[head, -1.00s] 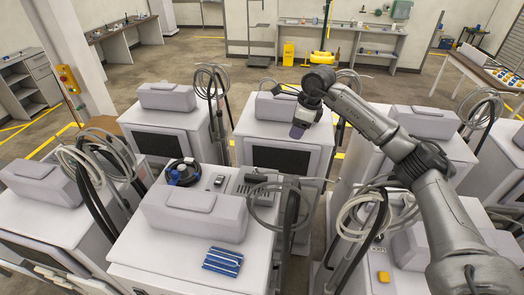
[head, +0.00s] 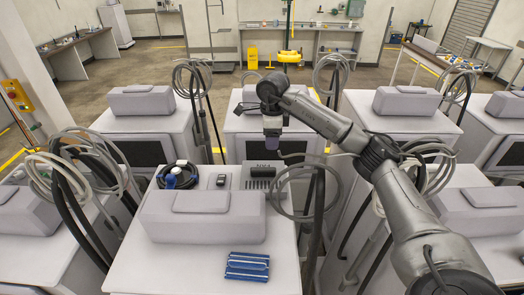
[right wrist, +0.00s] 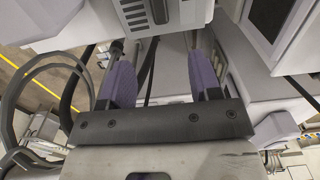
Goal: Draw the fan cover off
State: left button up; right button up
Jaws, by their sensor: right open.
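A grey panel with a row of dark slots (head: 262,184) and small dark lettering lies at the back right of the nearest middle machine's top. It looks like the fan cover, lying flat in place. My right gripper (head: 272,150), with purple fingers, hangs just behind and above it in the head view, apart from it. In the right wrist view the gripper (right wrist: 160,78) is open, its two purple fingers wide apart with nothing clearly held. A slotted grey part (right wrist: 134,14) shows beyond at the top; I cannot tell if it is the same panel. My left gripper is out of view.
A looped grey hose on a dark pole (head: 316,205) stands close right of the panel. A black coil (head: 180,176), a small dark device (head: 221,180), a grey box (head: 203,217) and a blue rack (head: 247,265) share the machine top. Similar machines surround it.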

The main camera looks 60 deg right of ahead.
aim_at(270, 168)
notch_tip(270, 168, down, 12)
jog(key=shift+p, duration=1.25)
jog(key=shift+f, duration=1.1)
jog(key=c, duration=0.6)
grip_shut()
jog(key=shift+r, duration=0.1)
